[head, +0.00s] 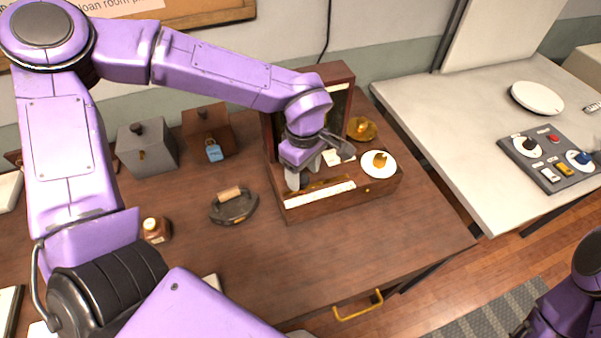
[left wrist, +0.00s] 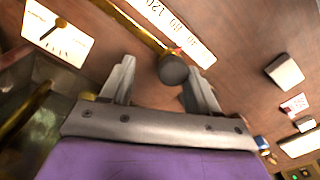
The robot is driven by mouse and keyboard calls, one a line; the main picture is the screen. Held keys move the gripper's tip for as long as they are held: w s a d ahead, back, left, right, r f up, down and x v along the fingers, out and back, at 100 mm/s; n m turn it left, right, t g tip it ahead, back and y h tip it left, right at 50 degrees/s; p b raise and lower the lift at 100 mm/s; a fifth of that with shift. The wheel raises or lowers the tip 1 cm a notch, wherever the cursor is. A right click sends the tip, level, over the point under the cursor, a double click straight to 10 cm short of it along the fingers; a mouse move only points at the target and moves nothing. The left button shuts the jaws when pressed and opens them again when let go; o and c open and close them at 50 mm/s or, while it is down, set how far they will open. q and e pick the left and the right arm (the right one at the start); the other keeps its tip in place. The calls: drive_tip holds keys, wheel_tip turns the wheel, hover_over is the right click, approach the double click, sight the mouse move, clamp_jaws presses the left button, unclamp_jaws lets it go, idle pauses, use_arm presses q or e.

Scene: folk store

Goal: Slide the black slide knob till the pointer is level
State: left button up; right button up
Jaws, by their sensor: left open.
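The wooden instrument (head: 375,191) stands on the desk, with a white numbered strip (head: 322,195) along its front. In the left wrist view, the black slide knob (left wrist: 173,69) sits on a brass rod (left wrist: 132,24) beside the numbered strip (left wrist: 178,27), with a small red mark near it. A white dial card (left wrist: 57,32) carries a dark pointer; I cannot tell whether it is level. My left gripper (head: 308,178) is open over the instrument's left part. Its fingers (left wrist: 158,78) are on either side of the knob, with gaps showing. In the head view the knob is hidden.
A metal holder (head: 234,207) and a small brown jar (head: 156,230) stand left of the instrument. Grey and brown boxes (head: 147,150) stand behind. The desk front (head: 400,235) is clear.

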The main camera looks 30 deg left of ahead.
use_arm(q)
drive_tip(key=shift+s+f+b, duration=0.35)
drive_tip(key=shift+f+b, duration=0.05)
drive_tip(key=shift+f, duration=0.1)
drive_tip(key=shift+s+d+r+p, duration=0.1)
drive_tip(key=shift+s+r+p, duration=0.05)
drive_tip(key=shift+s+r, duration=0.3)
drive_tip(key=shift+s+d+r+p, duration=0.1)
drive_tip(key=shift+s+r+p, duration=0.1)
drive_tip(key=shift+s, duration=0.35)
drive_tip(key=shift+w+a+f+p, duration=0.2)
drive_tip(key=shift+w+p, duration=0.3)
drive_tip(key=shift+w, duration=0.2)
drive_tip(key=shift+s+r, duration=0.1)
drive_tip(key=shift+s, duration=0.3)
drive_tip(key=shift+c, duration=0.3)
drive_tip(key=shift+w, duration=0.1)
drive_tip(key=c, duration=0.7)
use_arm(e)
drive_tip(key=shift+s+r, duration=0.15)
drive_tip(key=shift+s, duration=0.65)
